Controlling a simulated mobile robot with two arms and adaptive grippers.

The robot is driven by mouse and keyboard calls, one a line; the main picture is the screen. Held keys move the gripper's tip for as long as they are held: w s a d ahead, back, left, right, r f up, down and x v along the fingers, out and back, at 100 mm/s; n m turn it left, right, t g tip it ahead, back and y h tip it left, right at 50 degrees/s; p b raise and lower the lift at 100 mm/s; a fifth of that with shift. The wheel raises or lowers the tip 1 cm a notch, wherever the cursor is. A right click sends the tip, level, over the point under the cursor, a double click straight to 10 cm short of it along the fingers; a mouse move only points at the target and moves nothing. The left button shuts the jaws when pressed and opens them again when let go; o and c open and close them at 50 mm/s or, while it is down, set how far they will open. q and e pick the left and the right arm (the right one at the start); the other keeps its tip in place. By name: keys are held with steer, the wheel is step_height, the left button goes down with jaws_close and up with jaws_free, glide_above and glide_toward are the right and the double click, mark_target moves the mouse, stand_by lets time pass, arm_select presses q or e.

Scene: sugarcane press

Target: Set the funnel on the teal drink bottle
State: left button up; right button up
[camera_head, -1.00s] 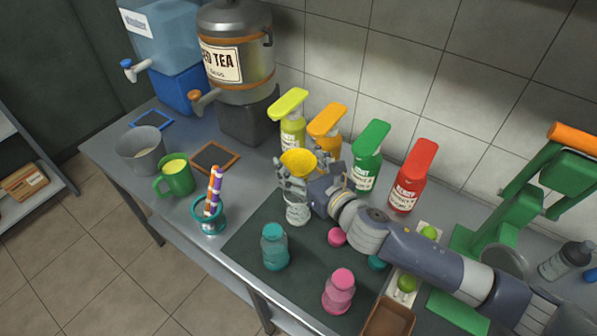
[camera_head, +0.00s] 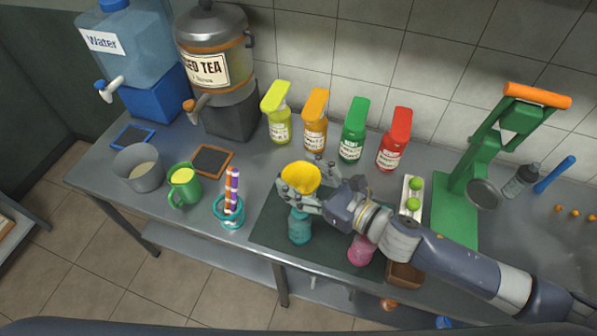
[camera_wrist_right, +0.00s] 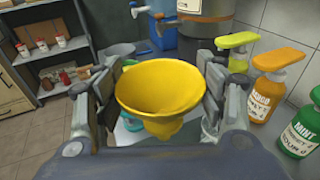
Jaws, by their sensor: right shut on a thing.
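The yellow funnel (camera_head: 300,177) is upright, wide mouth up, held in my right gripper (camera_head: 308,190). The gripper's fingers are shut around it from both sides, as the right wrist view (camera_wrist_right: 160,95) also shows. The teal drink bottle (camera_head: 300,226) stands on the dark mat (camera_head: 268,232), below the funnel in the head view. The fingers hide the funnel's spout and the bottle's top, so I cannot tell whether they touch. My left gripper is not in view.
A pink bottle (camera_head: 361,251) stands right of the teal one, partly under my right arm. A teal cup with striped straws (camera_head: 230,213) and a green mug (camera_head: 184,187) stand to the left. Several pump bottles line the wall, with a green press (camera_head: 458,205) at right.

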mark_target(300, 190)
steer(key=shift+d+f, duration=0.1)
steer(key=shift+f, duration=0.3)
steer(key=shift+f+b, duration=0.3)
steer(key=shift+b, duration=0.25)
steer(key=f+b, duration=0.2)
steer(key=shift+a+f+b, duration=0.2)
steer(key=shift+f+b, duration=0.15)
steer(key=shift+b, duration=0.05)
steer(key=shift+f, duration=0.3)
steer(key=shift+f+b, duration=0.85)
steer(key=shift+b, duration=0.05)
steer(key=shift+f, duration=0.2)
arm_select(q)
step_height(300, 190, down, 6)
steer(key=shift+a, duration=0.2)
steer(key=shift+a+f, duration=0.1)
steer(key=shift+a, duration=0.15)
arm_select(e)
steer(key=o, duration=1)
